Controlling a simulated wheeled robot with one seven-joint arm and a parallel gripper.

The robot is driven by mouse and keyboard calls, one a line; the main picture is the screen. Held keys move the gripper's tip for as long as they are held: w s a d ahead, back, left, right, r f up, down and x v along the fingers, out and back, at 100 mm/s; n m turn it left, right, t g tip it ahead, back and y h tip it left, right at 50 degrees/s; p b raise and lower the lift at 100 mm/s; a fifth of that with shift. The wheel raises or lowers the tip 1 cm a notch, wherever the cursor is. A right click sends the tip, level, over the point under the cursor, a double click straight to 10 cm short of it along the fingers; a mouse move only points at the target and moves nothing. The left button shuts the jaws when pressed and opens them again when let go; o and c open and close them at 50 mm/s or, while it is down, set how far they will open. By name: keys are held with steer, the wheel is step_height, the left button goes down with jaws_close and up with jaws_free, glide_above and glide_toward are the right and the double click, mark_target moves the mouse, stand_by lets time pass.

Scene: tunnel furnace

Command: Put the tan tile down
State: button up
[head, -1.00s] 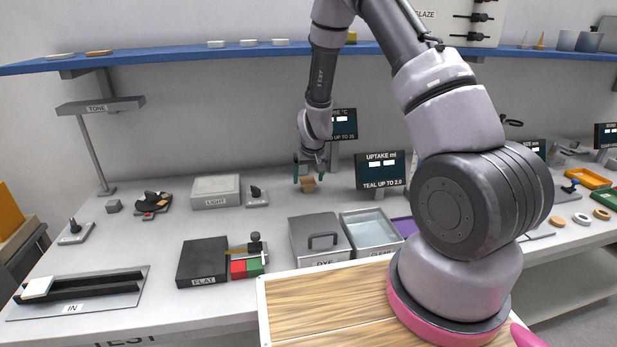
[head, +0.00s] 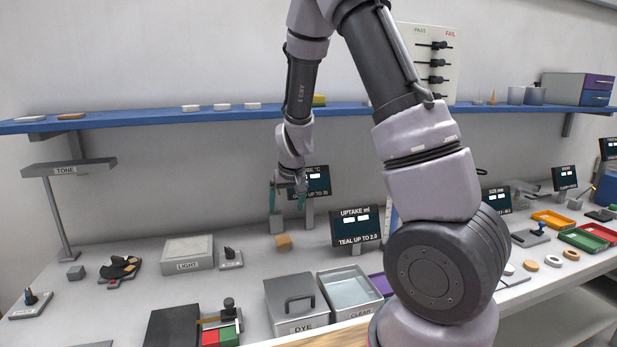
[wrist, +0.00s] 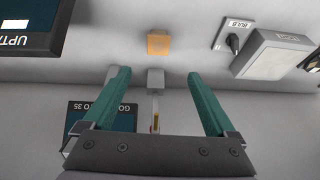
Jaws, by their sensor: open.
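The tan tile (head: 283,242), a small block-like piece, rests on the grey bench in front of a small grey block (head: 276,225). It also shows in the wrist view (wrist: 159,44), beyond the fingertips and clear of them. My gripper (head: 287,192) is above and behind the tile, with a visible gap between them. Its two teal fingers are spread, and nothing is between them in the wrist view (wrist: 156,76) except the background.
The UPTAKE display (head: 355,227) stands right of the tile, and another display (head: 314,182) stands behind it. The DYE box (head: 296,303) and the CLEAR tray (head: 349,291) are in front. A blue shelf (head: 150,120) runs along the wall above. Bench left of the tile is partly free.

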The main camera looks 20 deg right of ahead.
steer(key=s+d+r+m+t+y, duration=0.1)
steer(key=s+d+r, duration=0.1)
steer(key=s+r, duration=0.85)
steer(key=s+d+r+m+t+y, duration=0.15)
steer(key=s+r, duration=0.55)
steer(key=r, duration=0.7)
steer(key=s+d+r+m, duration=0.1)
steer(key=s+d+r, duration=0.1)
steer(key=s, duration=0.6)
steer(key=shift+s+r+h, duration=0.35)
steer(key=shift+r+h, duration=0.1)
